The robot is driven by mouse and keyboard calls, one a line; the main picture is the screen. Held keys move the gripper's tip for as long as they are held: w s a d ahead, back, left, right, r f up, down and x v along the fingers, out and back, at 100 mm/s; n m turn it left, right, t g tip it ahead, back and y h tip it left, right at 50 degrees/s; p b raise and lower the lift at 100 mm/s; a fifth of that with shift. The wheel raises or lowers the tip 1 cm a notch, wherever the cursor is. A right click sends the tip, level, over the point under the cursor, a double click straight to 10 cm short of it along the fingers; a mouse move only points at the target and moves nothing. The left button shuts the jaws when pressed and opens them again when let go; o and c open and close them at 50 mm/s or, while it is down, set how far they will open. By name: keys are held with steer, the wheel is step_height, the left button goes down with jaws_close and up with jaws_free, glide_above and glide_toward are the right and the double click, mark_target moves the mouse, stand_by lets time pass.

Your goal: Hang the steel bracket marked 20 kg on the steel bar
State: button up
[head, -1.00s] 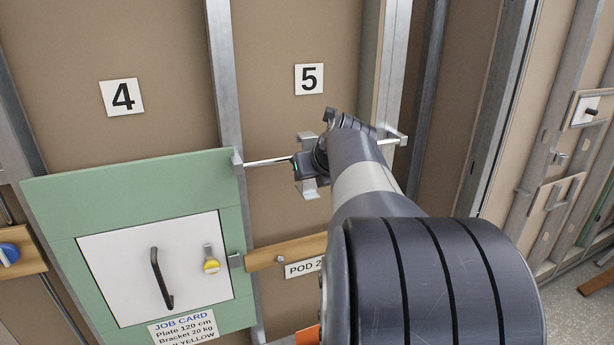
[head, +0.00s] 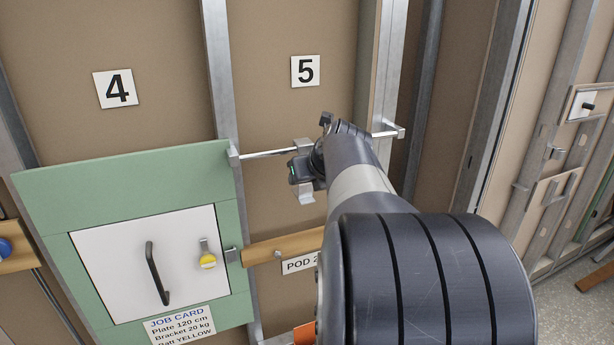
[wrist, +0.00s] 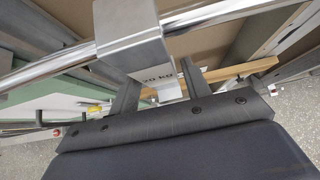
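The steel bracket (head: 306,196) is a pale metal bent strip held at the steel bar (head: 268,154). The bar runs across bay 5 between two studs. My gripper (head: 304,168) is at the bar's middle. In the wrist view my gripper (wrist: 160,88) has a finger on each side of the bracket's narrow part and looks shut on it. Whether the bracket's weight rests on the bar is hidden.
A green panel (head: 120,170) with a white door (head: 130,290) and a black handle (head: 157,273) stands at the left. A wooden rail (head: 275,250) runs below the bar. A metal stud (head: 381,70) stands close to the right of my arm.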

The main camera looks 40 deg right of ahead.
steer(key=shift+o, duration=1.2)
steer(key=shift+s, duration=0.1)
steer(key=b+v, duration=0.1)
steer(key=v, duration=0.9)
steer(key=shift+s+r, duration=0.2)
steer(key=shift+r, duration=0.1)
